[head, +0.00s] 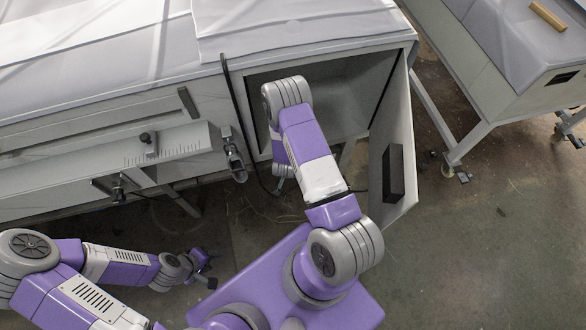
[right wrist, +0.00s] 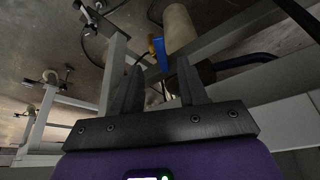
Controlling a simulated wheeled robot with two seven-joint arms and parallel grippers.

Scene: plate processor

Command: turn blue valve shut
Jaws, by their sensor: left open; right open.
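The blue valve handle (right wrist: 161,55) shows in the right wrist view as a small upright blue piece beside a beige cylinder. My right gripper (right wrist: 160,66) is open below it in the picture. The handle appears between and beyond the fingertips, and I cannot tell whether they touch it. In the head view my right arm reaches into the open cabinet, which hides most of that gripper and the valve. My left gripper (head: 208,270) is open and empty above the floor at lower left, away from the cabinet.
The cabinet door (head: 395,150) stands open to the right of my right arm. A beige cylinder (right wrist: 179,28), a dark hose (right wrist: 245,61) and pale frame bars (right wrist: 114,65) crowd the right gripper. A wheeled table (head: 500,60) stands at upper right.

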